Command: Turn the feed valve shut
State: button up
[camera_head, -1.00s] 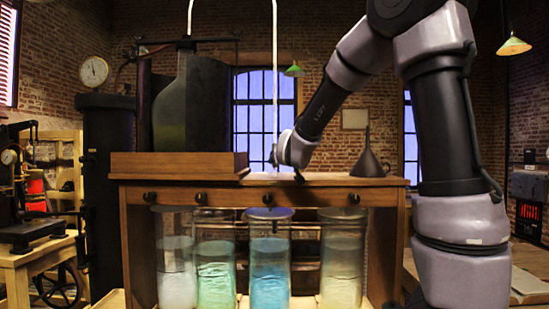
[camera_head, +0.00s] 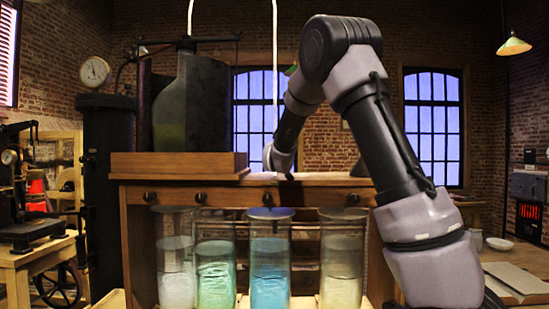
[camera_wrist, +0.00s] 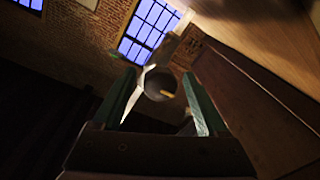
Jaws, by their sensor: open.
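In the wrist view, a dark grey round piece with a short yellow mark (camera_wrist: 160,84) shows beyond and between my gripper's two green fingers; it looks like the feed valve's knob. My gripper (camera_wrist: 159,76) is open, with a finger either side of it in the picture. I cannot tell whether they touch it. In the head view, my gripper end (camera_head: 270,160) is low over the bench top, beside the lower end of the white feed tube (camera_head: 275,60). The valve itself cannot be made out there.
The wooden bench (camera_head: 230,187) carries a raised tray (camera_head: 180,166) with a large glass bottle (camera_head: 180,105) left of my gripper. Several jars of liquid, including a blue one (camera_head: 270,275), stand below. My arm covers the bench's right end.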

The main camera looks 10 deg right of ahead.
jog(key=shift+w, duration=0.15)
grip_shut()
jog(key=shift+m, duration=0.3)
jog(key=m, duration=0.8)
jog(key=shift+m+t, duration=0.3)
jog(key=shift+m, duration=0.1)
jog(key=m, duration=0.4)
jog(key=shift+m+h, duration=0.3)
jog(key=shift+m, duration=0.1)
jog(key=m, duration=0.4)
jog(key=shift+a+h, duration=0.1)
jog(key=shift+h, duration=0.3)
jog(key=shift+m, duration=0.4)
